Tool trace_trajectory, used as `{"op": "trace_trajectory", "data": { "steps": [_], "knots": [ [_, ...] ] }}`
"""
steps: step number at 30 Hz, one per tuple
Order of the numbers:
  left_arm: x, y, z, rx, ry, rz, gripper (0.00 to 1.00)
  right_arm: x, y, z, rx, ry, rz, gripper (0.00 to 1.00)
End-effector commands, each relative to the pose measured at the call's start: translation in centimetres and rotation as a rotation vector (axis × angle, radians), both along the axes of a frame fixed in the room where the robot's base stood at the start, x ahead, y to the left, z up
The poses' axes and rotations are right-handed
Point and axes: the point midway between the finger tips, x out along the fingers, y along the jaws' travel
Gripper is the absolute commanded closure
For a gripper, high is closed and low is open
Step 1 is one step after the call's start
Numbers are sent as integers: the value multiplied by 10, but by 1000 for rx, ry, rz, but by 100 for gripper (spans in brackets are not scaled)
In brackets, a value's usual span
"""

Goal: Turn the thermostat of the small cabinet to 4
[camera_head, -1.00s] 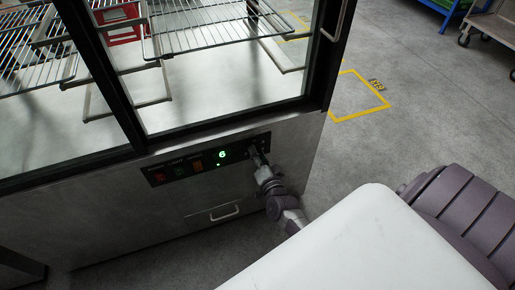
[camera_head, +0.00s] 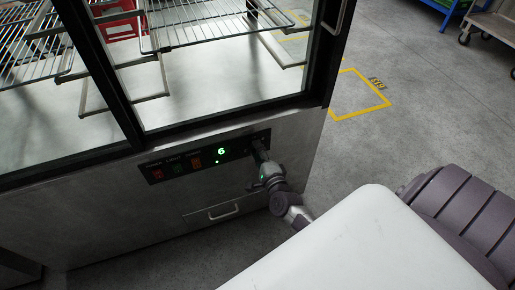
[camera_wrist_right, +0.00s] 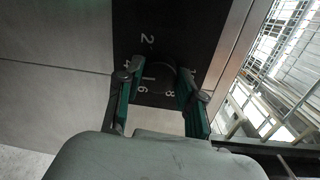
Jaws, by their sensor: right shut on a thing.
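The small cabinet (camera_head: 110,205) has a glass front and a black control panel (camera_head: 229,150) on its lower metal front. A green display (camera_head: 221,152) on the panel reads 6. My right gripper (camera_head: 259,152) is at the right end of the panel, hiding the dial there. In the right wrist view, the dark round thermostat knob (camera_wrist_right: 162,75) sits between the fingers of my right gripper (camera_wrist_right: 158,88), which is shut on it. Marks 2, 4, 6 and 8 show around it, and a white line on it lies near the 6. My left gripper is not in view.
A drawer handle (camera_head: 224,212) is below the panel. Wire shelves (camera_head: 205,22) show behind the glass. The grey floor (camera_head: 420,120) to the right is open, with a yellow marked square.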

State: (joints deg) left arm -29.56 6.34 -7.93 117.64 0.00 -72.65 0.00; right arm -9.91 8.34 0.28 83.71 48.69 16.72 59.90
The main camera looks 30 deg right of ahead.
Motion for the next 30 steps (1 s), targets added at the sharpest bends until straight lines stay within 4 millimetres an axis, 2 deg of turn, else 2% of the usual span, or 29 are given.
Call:
{"op": "trace_trajectory", "data": {
  "steps": [9, 20, 21, 24, 25, 30],
  "knots": [
    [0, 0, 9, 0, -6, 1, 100, 1, -2, 1, 52, -16, -2, 97],
    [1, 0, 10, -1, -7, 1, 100, 1, -2, 2, 53, -16, -3, 97],
    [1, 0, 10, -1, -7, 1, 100, 1, -2, 2, 53, -16, -3, 56],
    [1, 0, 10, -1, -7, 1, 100, 1, -2, 1, 53, -16, -2, 39],
    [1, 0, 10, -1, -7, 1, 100, 0, -2, 1, 53, -16, -2, 37],
    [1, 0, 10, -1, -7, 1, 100, 0, -1, 1, 53, -14, -1, 37]
  ]
}}
